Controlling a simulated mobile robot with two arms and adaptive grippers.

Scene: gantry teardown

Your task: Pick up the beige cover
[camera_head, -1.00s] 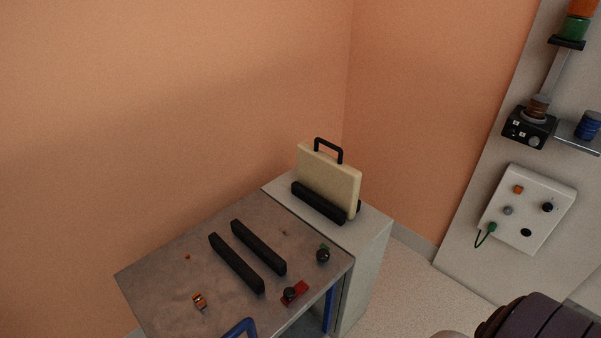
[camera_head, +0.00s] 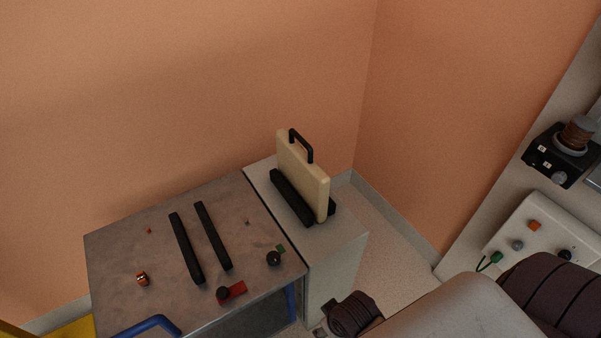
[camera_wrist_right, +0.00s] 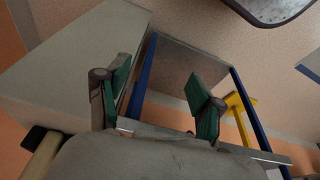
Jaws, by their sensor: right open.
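The beige cover (camera_head: 300,178) is a flat upright panel with a black handle on its top edge. It stands between black rails on the grey cabinet (camera_head: 335,245), right of the worktable. My right arm comes in from the lower right of the head view, its wrist in front of the cabinet, below and apart from the cover. In the right wrist view my right gripper (camera_wrist_right: 158,98) is open, with green-padded fingers wide apart and nothing between them. A beige piece at that view's lower left edge looks like the cover (camera_wrist_right: 42,154). My left gripper is not in view.
The metal worktable (camera_head: 120,245) bears two black bars (camera_head: 186,248), a red part (camera_head: 232,290), a dark knob (camera_head: 274,258) and a small orange part (camera_head: 142,279). Orange walls stand behind the cabinet. A white panel (camera_head: 540,240) is at the right.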

